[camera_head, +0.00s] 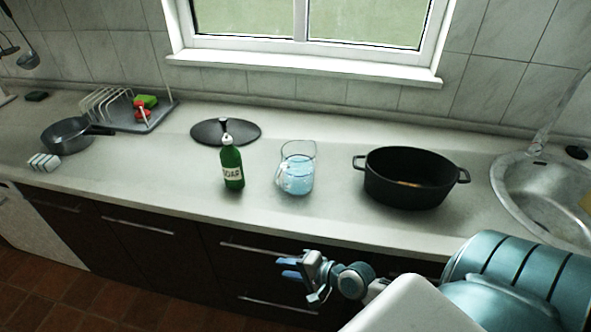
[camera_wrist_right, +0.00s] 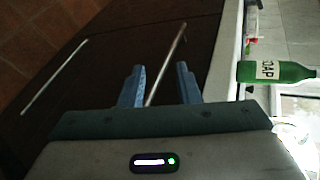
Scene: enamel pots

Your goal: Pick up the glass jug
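The glass jug (camera_head: 296,174) stands upright on the counter, clear glass with a light blue tint in its lower part. It is between the green soap bottle and the black pot. My right gripper (camera_head: 290,268) is in front of the counter, below its front edge and apart from the jug. In the right wrist view its two blue fingers (camera_wrist_right: 160,88) are spread with nothing between them. A bright, partly cut-off glassy shape at the right edge of that view may be the jug. My left gripper is in neither view.
The green soap bottle (camera_head: 232,168) stands left of the jug and a black pot (camera_head: 412,186) right of it. A dark lid (camera_head: 208,133) lies behind the bottle. A pan (camera_head: 66,136) and dish rack (camera_head: 150,122) are far left, the sink (camera_head: 540,195) far right. The counter before the jug is clear.

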